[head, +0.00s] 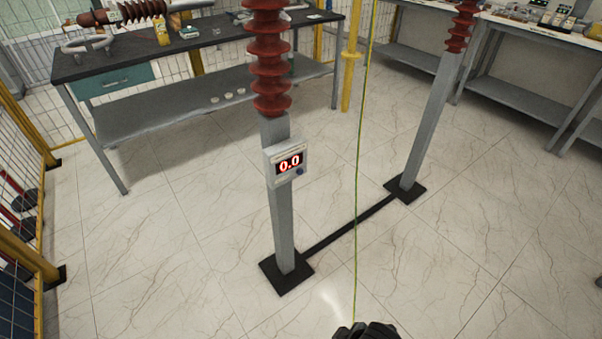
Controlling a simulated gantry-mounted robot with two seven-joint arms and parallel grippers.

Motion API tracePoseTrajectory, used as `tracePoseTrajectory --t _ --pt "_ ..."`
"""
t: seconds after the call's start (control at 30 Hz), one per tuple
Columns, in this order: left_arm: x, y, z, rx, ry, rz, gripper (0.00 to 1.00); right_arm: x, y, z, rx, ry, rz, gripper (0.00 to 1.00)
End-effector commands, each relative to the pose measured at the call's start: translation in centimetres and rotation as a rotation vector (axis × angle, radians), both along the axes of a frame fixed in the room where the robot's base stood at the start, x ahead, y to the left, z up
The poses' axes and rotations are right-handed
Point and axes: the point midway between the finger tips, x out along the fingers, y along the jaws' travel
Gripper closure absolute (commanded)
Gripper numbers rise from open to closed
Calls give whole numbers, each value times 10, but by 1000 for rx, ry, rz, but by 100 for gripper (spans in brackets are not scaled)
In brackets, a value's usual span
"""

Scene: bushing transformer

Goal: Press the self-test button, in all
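A small white meter box (286,164) is fixed to the front grey post, below its red ribbed insulator (269,60). Its display (290,163) reads 0.0 in red digits. A small round blue button (299,171) is at the lower right of the box's face. I cannot read any label on it. No gripper fingers can be made out in the head view. Only the top of a dark ridged shape (367,331) shows at the bottom edge, and I cannot tell what it is.
A second grey post (429,125) stands behind right, joined by a dark floor bar (350,224). A thin yellow-green line (358,170) runs down between them. Benches (110,66) stand at the back left and right. Mesh fencing is at left. The floor around the posts is clear.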

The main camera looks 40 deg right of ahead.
Motion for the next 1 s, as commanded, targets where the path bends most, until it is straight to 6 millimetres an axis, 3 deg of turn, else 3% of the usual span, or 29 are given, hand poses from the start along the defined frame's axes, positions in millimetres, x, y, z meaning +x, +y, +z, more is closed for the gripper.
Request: tracePoseTrajectory --t 0.03,0.23,1.0 --pt "0 0 0 0 0 0 57 0 0 0 0 0 0 71" --pt "0 0 -1 0 1 0 57 0 0 0 0 1 0 100" --pt "0 0 -1 0 2 0 57 0 0 -1 0 1 0 100"
